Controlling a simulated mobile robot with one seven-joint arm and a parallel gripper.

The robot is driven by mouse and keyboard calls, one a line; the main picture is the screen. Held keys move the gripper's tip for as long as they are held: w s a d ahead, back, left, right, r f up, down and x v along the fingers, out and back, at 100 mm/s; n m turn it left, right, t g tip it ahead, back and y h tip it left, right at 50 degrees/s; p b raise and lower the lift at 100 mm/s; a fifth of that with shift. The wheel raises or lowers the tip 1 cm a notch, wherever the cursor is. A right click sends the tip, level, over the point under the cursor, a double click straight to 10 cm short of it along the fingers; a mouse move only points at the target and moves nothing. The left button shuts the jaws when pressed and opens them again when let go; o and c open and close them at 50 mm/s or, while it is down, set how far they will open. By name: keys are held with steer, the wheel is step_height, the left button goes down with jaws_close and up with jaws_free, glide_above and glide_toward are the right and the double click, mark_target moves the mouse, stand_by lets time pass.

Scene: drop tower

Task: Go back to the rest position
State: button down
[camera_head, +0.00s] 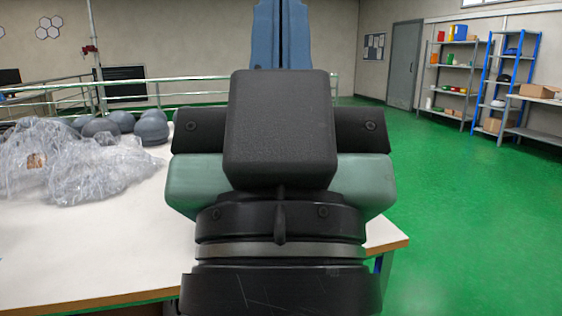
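My gripper (281,35) is in the middle of the head view, seen from behind, with its black and teal body in the foreground. Two tall blue parts rise past the top of a black box on the body, side by side with a narrow dark strip between them. They look like the fingers, but their tips are cut off by the top edge. Whether the gripper is open or shut cannot be told. No held thing shows.
A white table (120,250) fills the left, its right corner behind my gripper. Crumpled clear plastic (75,170) and several grey balls (151,128) lie on it. A railing (200,97) runs behind. Green floor (470,210) is clear at right, with shelves (510,80) farther back.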

step_height(320, 180, up, 30)
steer(key=p, duration=2.8)
steer(key=shift+r, duration=0.15)
